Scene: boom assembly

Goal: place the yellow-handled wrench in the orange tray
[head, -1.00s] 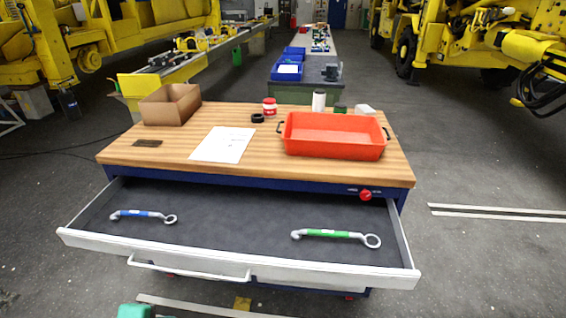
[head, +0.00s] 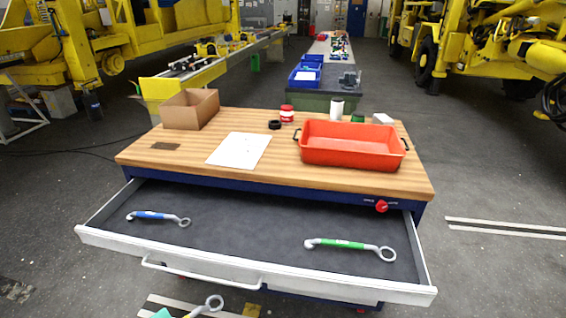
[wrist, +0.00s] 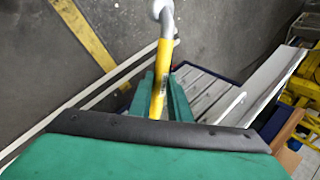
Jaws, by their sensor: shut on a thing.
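The yellow-handled wrench (wrist: 159,75) is in my gripper (wrist: 163,98), between its green fingers, with its grey end sticking out past them. In the head view, its ring end (head: 210,303) shows at the bottom edge, in front of the drawer; most of the handle is out of frame. My gripper is only partly visible there (head: 162,314). The orange tray (head: 350,159) stands on the right of the wooden worktop, looks empty, and is well beyond my gripper.
The open drawer (head: 250,266) lies between my gripper and the worktop (head: 290,178). It holds a blue-handled wrench (head: 150,215) and a green-handled wrench (head: 345,244). A cardboard box (head: 190,110), white paper (head: 239,150), red-white jar (head: 287,113) and white cylinder (head: 336,109) stand on top.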

